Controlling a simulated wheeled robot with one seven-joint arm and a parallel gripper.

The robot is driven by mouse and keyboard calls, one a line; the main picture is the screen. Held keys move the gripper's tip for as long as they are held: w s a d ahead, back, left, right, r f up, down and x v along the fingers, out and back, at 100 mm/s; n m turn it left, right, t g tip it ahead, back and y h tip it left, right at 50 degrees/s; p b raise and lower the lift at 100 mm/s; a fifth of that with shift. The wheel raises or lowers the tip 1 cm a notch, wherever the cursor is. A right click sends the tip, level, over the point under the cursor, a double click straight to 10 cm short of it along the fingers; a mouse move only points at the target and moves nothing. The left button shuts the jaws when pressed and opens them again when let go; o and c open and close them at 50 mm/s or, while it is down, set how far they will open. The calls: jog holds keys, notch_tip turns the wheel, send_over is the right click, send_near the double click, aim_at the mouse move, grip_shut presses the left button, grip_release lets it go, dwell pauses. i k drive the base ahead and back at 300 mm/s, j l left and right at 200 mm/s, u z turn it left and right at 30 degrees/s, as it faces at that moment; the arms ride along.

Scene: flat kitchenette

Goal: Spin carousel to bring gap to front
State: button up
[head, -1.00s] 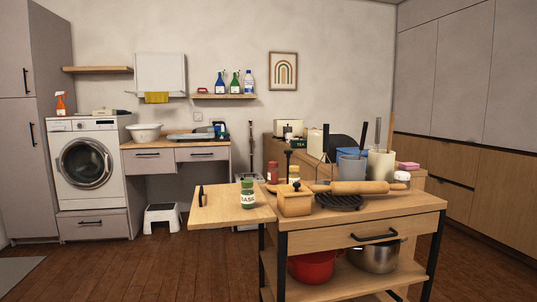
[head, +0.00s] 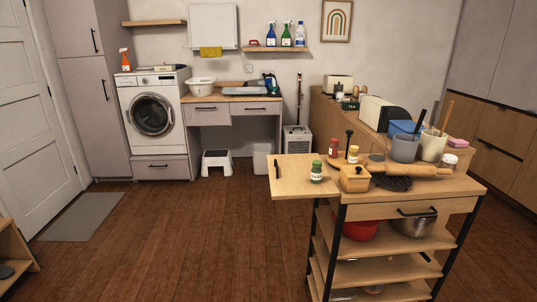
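What looks like the carousel (head: 342,163) is a low wooden piece with an upright black-knobbed post, near the left of the wooden trolley's top. It is largely hidden by a wooden box with a small knob (head: 355,179). A red jar (head: 333,149) and a yellow jar (head: 353,154) stand at the post. I cannot make out the gap or which way it faces. A green-capped jar labelled BASIL (head: 316,172) stands apart on the trolley's left leaf. My gripper is not in view.
The trolley top (head: 440,184) also bears a rolling pin (head: 403,171), a black round trivet (head: 393,183) and utensil pots. A counter (head: 330,108) with a toaster stands behind. Open wooden floor (head: 200,235) lies left of the trolley. A white step stool (head: 217,162) stands by the desk.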

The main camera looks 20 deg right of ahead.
aim_at(341, 159)
jog(key=i+j+u, duration=0.15)
jog(key=i+u, duration=0.15)
jog(key=i, duration=0.3)
jog(key=i+u, duration=0.3)
jog(key=i, duration=4.9)
jog(key=i+z, duration=0.35)
jog(key=i+j+z, duration=0.2)
jog(key=i+z, duration=0.15)
jog(key=i+j+z, duration=0.35)
jog(key=l+z, duration=0.1)
jog(key=z, duration=3.55)
